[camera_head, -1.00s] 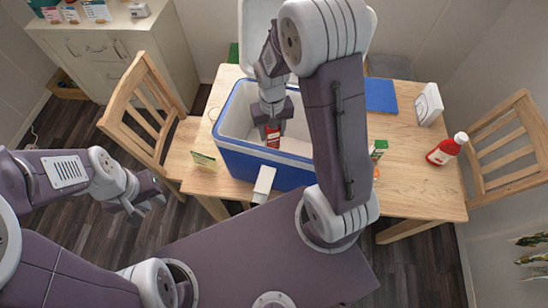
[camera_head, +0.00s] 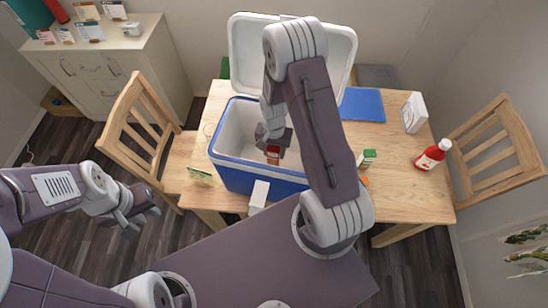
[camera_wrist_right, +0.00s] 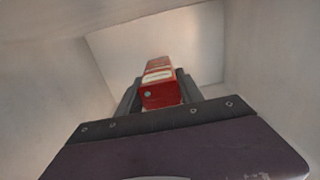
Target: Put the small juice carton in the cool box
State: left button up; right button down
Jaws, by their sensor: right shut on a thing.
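The small juice carton (camera_head: 273,154) is red with a pale label. It also shows in the right wrist view (camera_wrist_right: 160,92). My right gripper (camera_head: 272,146) is shut on it and holds it inside the cool box, between the white inner walls. The cool box (camera_head: 262,176) is blue with a white inside, and its white lid (camera_head: 245,45) stands open at the back. Whether the carton touches the box floor is hard to tell. My left gripper (camera_head: 140,218) is empty, with its fingers apart, left of the table.
On the table (camera_head: 400,190), right of the box, are a small green-and-white carton (camera_head: 367,159), a blue board (camera_head: 361,103), a white box (camera_head: 414,113) and a red bottle (camera_head: 432,155). Wooden chairs stand left (camera_head: 140,130) and right (camera_head: 495,150).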

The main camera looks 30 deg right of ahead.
aim_at(274, 158)
notch_tip(274, 158, down, 4)
jog(key=shift+s+a+r, duration=0.1)
jog(key=shift+s+r, duration=0.05)
jog(key=shift+f, duration=0.3)
jog(key=c, duration=0.8)
grip_release()
jog(key=shift+o, duration=0.2)
